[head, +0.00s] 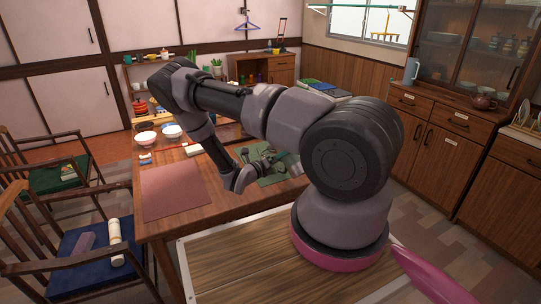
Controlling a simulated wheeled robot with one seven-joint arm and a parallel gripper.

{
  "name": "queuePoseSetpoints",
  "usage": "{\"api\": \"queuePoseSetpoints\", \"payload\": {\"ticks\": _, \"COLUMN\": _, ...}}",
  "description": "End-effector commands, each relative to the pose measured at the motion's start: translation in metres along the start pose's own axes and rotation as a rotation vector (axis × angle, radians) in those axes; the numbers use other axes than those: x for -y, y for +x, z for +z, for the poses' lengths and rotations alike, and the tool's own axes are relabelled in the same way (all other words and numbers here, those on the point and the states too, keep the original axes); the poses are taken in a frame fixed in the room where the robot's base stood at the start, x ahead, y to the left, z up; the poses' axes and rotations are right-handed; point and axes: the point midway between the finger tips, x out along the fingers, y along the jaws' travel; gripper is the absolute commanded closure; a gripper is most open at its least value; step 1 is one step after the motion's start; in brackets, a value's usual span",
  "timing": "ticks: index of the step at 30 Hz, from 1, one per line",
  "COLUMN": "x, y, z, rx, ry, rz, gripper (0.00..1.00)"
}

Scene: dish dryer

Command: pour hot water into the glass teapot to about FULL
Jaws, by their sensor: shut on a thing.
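My gripper (244,181) is low over the wooden table, at the near edge of a green mat (272,179). Its fingers are small and partly hidden by my own wrist, and I cannot make out what it is shut on. Small dark and greyish items (262,160) lie on or above the mat beside the gripper. I cannot tell whether the glass teapot is among them. No hot water or water level can be made out. A blue-grey jug (411,71) stands on the cabinet at the right, with a brown teapot (483,97) farther right.
The wooden table (215,228) carries a reddish mat (176,190) and two bowls (172,132). Chairs (90,240) stand at the left, one with a white roll (116,240). Cabinets (440,130) line the right wall. A dish rack (525,120) stands at the far right.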

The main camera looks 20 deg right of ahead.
Motion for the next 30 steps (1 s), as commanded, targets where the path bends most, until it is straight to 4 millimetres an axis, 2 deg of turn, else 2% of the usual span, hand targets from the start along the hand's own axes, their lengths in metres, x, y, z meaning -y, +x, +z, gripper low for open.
{"api": "queuePoseSetpoints", "payload": {"ticks": 30, "x": -0.0018, "y": 0.0006, "z": -0.0058, "rx": -0.001, "ry": -0.11, "rz": -0.002, "gripper": 1.0}}
